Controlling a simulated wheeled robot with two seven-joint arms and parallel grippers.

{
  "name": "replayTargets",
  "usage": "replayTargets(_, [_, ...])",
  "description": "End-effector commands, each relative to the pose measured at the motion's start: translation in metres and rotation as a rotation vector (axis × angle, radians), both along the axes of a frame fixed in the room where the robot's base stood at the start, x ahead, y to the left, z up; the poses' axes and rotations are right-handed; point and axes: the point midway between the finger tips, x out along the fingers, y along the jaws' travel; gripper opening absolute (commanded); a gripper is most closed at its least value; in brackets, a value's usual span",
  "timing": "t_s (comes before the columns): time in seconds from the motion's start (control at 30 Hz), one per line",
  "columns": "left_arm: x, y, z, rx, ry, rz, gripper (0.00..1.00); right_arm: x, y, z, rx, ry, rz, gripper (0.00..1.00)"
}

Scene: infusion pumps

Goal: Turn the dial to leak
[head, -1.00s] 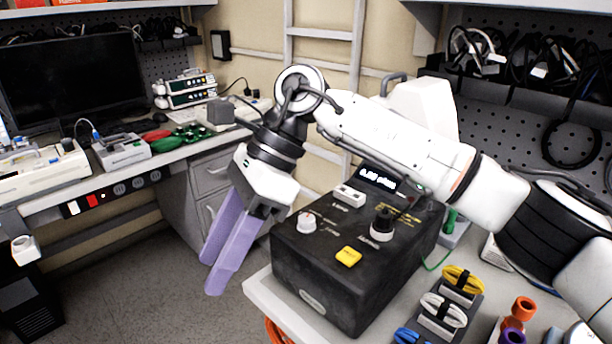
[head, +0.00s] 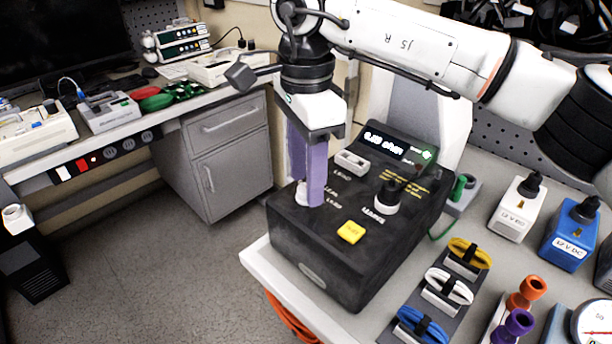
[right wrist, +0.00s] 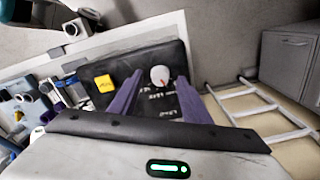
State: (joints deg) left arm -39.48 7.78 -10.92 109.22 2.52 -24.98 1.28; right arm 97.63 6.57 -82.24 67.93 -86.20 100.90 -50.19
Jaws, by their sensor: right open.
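The black tester box (head: 330,265) stands on the bench with a lit display (head: 383,139), a yellow button (head: 351,232) and a black-and-white knob (head: 387,198). The white dial (head: 301,193) is at the left of its top panel, partly hidden by my fingers. My right gripper (head: 308,200) points down over the dial with its purple fingers. The panel lettering is too small to read surely. My left gripper is not in view.
Cable holders (head: 446,288) and orange and purple plugs (head: 527,292) lie right of the box. White (head: 517,208) and blue (head: 570,235) units stand farther right. A second bench with drawers (head: 228,150) is at the left, with open floor between.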

Motion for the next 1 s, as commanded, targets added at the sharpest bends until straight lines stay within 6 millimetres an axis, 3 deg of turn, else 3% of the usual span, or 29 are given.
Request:
replayTargets(0.4, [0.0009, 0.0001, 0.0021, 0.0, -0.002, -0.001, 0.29, 0.0, 0.0001, -0.0104, 0.002, 0.0, 0.0, 0.43])
replayTargets(0.63, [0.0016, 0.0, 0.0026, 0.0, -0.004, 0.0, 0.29, -0.0001, 0.0002, -0.0101, 0.002, 0.0, 0.0, 0.04])
replayTargets(1.0, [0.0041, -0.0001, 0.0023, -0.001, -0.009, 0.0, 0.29, -0.0001, 0.0004, -0.01, 0.002, 0.0, -0.058, 0.02])
